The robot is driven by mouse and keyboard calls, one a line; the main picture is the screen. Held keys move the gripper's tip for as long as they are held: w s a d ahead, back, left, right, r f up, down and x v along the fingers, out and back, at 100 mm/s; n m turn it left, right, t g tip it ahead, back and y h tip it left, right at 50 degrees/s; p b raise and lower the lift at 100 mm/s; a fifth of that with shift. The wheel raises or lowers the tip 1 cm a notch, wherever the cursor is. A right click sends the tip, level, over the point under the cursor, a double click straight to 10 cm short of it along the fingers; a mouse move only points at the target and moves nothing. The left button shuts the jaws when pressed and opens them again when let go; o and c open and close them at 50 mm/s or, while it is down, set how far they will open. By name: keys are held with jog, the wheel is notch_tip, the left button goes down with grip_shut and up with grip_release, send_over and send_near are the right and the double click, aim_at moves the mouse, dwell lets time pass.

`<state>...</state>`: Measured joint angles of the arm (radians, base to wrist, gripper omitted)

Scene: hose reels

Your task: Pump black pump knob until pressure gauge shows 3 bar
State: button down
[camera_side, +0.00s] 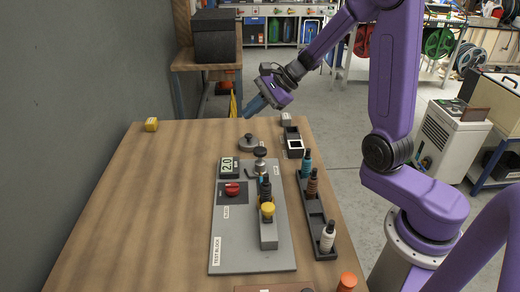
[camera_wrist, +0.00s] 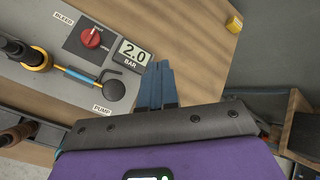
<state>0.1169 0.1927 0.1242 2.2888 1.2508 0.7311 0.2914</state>
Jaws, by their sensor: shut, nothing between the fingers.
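The black pump knob (camera_side: 260,152) tops the pump at the far end of the grey test block panel (camera_side: 225,253). In the wrist view it is a round black knob (camera_wrist: 111,90) above the PUMP label. The pressure gauge (camera_side: 228,167) beside it reads 2.0, and the wrist view of the gauge (camera_wrist: 134,53) reads 2.0 BAR.
A grey round object (camera_side: 249,143) lies behind the panel. The table's left side is mostly clear.

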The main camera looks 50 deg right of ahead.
notch_tip(320, 180, up, 2)
jog(key=m+t+h, duration=0.2)
jog(key=m, duration=0.1)
send_over(263, 150)
jog(key=shift+s+r, duration=0.1)
dwell(0.6)
dwell(0.4)
jog(key=shift+f, duration=4.4)
jog(key=shift+f, duration=0.2)
jog(key=shift+f, duration=0.25)
